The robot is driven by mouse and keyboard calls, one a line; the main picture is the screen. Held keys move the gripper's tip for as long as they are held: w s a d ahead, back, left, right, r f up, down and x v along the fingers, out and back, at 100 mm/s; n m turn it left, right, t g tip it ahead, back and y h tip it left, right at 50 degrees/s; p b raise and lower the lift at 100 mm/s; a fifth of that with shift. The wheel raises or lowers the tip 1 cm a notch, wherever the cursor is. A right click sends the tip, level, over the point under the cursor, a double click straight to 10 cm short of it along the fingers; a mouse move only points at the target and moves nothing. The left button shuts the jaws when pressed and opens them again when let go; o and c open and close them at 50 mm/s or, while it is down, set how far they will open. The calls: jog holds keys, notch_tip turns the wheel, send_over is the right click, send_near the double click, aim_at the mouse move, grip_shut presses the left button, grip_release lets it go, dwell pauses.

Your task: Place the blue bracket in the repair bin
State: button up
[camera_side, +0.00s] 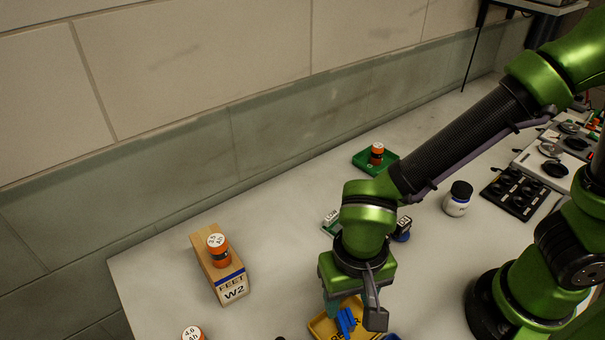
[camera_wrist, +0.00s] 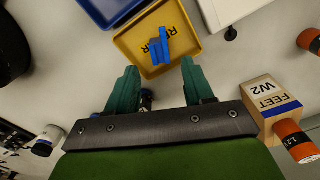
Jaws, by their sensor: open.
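The blue bracket (camera_wrist: 160,47) is inside the outline of the yellow bin (camera_wrist: 133,39) in the wrist view, covering part of the bin's black lettering. The visible letters fit "REPAIR". In the side view the bracket (camera_side: 346,321) shows over the yellow bin (camera_side: 319,326), partly cut by the frame's lower edge. My gripper (camera_wrist: 157,72) is open, its two teal fingers wide apart with nothing between them. The bracket lies beyond the fingertips, apart from them in the wrist view. In the side view my gripper (camera_side: 352,310) is just above the bin.
A blue bin (camera_wrist: 104,10) adjoins the yellow one. A wooden block marked "FEET W2" (camera_side: 229,287) carries an orange cylinder (camera_side: 218,250). A green tray (camera_side: 365,163), a white jar (camera_side: 457,200) and a black holder (camera_side: 514,194) stand farther back.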

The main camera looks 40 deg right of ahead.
aim_at(345, 318)
notch_tip(345, 318, up, 7)
jog(key=w+d+r+t+y, duration=0.1)
jog(key=d+r, duration=0.4)
jog(key=d, duration=0.5)
jog(key=w+d+r+t+y, duration=0.1)
jog(key=w+d+r+t, duration=0.2)
jog(key=d, duration=0.8)
notch_tip(345, 318, up, 2)
jog(key=t, duration=0.3)
jog(key=shift+w+n, duration=0.15)
jog(key=shift+n, duration=0.15)
